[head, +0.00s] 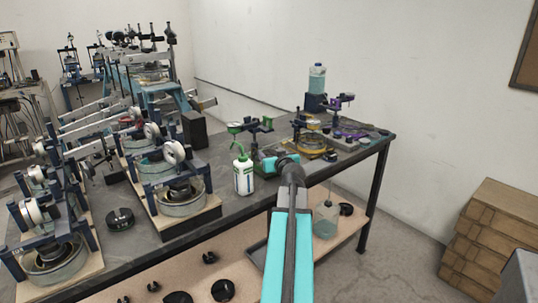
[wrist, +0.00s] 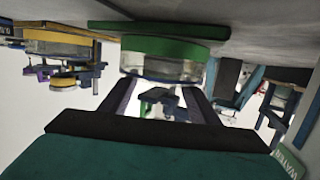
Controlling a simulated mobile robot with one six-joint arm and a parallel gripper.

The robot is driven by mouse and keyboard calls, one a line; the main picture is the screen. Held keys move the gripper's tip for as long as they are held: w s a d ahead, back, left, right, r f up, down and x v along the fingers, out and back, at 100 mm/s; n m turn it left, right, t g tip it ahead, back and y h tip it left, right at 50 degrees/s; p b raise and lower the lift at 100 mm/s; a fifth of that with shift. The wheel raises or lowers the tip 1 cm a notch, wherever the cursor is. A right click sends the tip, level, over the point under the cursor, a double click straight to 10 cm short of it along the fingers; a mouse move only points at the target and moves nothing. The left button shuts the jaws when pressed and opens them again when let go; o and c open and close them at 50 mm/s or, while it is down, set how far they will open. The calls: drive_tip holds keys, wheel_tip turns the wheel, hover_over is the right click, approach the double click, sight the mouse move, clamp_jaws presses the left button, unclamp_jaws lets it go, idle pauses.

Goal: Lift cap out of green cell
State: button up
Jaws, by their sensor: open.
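The green cell shows in the wrist view as a clear cylinder with a green ring (wrist: 165,50), straight ahead of my gripper (wrist: 157,90). The wrist picture is upside down, with the tabletop at its upper edge. My two dark fingers are spread apart, and nothing is held between them. A blue-green part (wrist: 160,99) shows in the gap between the fingers; I cannot tell whether it is the cap. In the head view, my gripper (head: 270,164) is low over the table, in front of the green frame (head: 250,125). My arm hides much of the cell there.
A white bottle with a green top (head: 243,175) stands just left of my gripper. A yellow cell (head: 311,143) and a purple frame (head: 338,103) stand to the right. Several blue-framed devices (head: 175,180) crowd the left. Cardboard boxes (head: 500,235) are stacked at the right.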

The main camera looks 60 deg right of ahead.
drive_tip(key=shift+c, duration=0.5)
drive_tip(key=c, duration=0.9)
drive_tip(key=shift+r, duration=0.1)
drive_tip(key=shift+c, duration=0.2)
drive_tip(key=shift+r, duration=1.75)
drive_tip(key=s+d+f+b+v, duration=0.2)
drive_tip(key=b+v, duration=1.2)
drive_tip(key=v, duration=0.1)
drive_tip(key=shift+s, duration=0.4)
drive_tip(key=shift+a+r, duration=0.1)
